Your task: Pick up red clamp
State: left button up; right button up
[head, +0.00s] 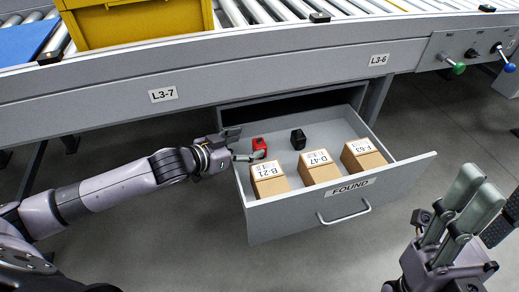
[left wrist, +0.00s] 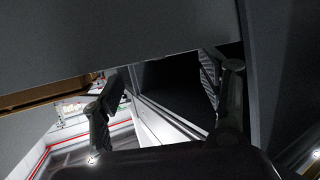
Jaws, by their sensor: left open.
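The red clamp (head: 259,147) is a small block-like thing near the left wall inside an open grey drawer (head: 300,222). My left gripper (head: 243,145) reaches in from the left over the drawer's left wall. It is open, its fingers just left of the clamp; I cannot tell whether one touches it.
A black block-like thing (head: 298,139) lies right of the clamp. Cardboard boxes B-21 (head: 270,185), D-47 (head: 320,174) and F-63 (head: 364,161) line the drawer's front. The conveyor frame (head: 230,72) overhangs the drawer's back. A yellow crate (head: 135,24) stands on the rollers.

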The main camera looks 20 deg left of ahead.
aim_at(260, 140)
pick_arm(q)
jog(key=b+x, duration=0.1)
jog(key=x, duration=0.3)
jog(key=shift+w+d+f+b, duration=0.15)
jog(key=shift+w+b, duration=0.15)
jog(key=shift+b, duration=0.1)
jog(key=shift+w+d+f, duration=0.15)
jog(key=shift+w+d, duration=0.1)
jog(key=shift+w, duration=0.2)
jog(key=shift+c, duration=0.3)
jog(key=c, duration=1.2)
